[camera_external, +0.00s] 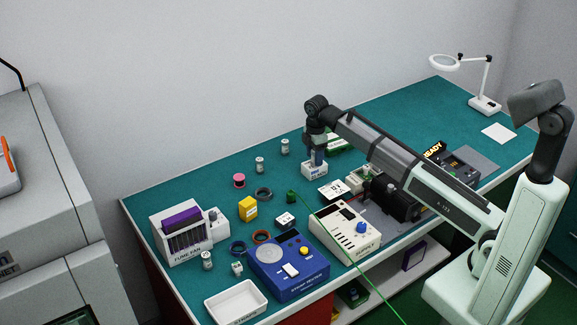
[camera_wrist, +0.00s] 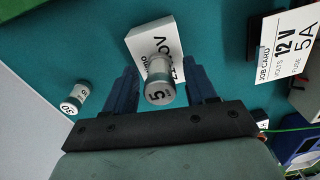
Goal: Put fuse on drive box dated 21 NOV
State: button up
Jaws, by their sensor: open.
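A fuse (camera_wrist: 158,80) with a silver cap marked 5 and a pale body is between my fingers in the wrist view. It looks upright on a white drive box (camera_wrist: 142,44); the box's lettering is partly hidden, with "OV" readable. My gripper (camera_wrist: 163,92) is open, with a gap between each dark blue finger and the fuse. In the external view my gripper (camera_external: 317,158) is pointed down just over the white box (camera_external: 314,171), and the fuse is hard to make out there. A job card (camera_wrist: 287,42) reads 12 V, fuse 5A.
Two fuses (camera_external: 259,164) (camera_external: 285,147) stand toward the back edge. A second small white box (camera_external: 285,219) sits mid-table.

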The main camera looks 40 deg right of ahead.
notch_tip(320, 180, up, 12)
jog(key=shift+r, duration=0.15)
dwell(0.5)
